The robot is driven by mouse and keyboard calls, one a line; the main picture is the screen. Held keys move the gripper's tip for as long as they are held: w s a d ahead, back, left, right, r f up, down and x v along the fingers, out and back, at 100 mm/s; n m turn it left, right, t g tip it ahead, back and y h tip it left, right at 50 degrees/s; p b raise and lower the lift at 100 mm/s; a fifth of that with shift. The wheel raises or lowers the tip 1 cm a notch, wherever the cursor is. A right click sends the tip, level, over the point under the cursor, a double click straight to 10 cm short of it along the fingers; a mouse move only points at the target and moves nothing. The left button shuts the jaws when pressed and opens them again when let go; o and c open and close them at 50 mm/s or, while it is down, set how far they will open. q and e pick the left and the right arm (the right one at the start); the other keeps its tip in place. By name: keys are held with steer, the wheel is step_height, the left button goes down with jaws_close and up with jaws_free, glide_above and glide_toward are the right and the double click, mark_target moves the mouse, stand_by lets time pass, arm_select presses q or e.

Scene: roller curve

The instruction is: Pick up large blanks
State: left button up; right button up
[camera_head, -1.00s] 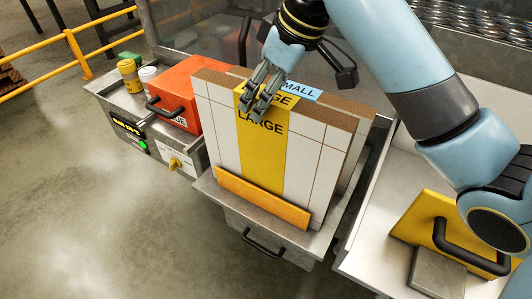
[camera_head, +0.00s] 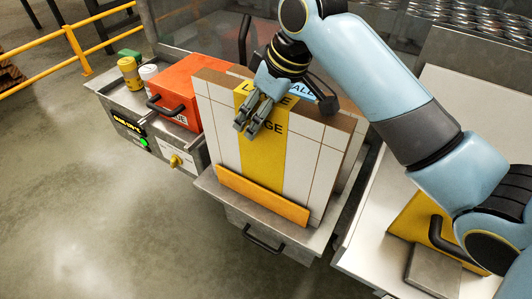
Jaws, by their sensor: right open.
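The large blanks (camera_head: 222,125) stand upright in a holder with an orange front lip (camera_head: 262,195). Their white front face has a yellow band (camera_head: 265,165) marked "LARGE", partly covered by my gripper. My right gripper (camera_head: 243,131) is in front of the upper part of the yellow band, fingers pointing down. It is open and holds nothing; I cannot tell whether it touches the board. My left gripper is not in view.
An orange-red box with a black handle (camera_head: 182,88) sits left of the blanks, near a yellow cup (camera_head: 130,74). A yellow piece with a black handle (camera_head: 410,218) lies on the white surface at right. A yellow railing (camera_head: 75,42) stands far left.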

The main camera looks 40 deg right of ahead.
stand_by(0.3)
jaws_close()
stand_by(0.3)
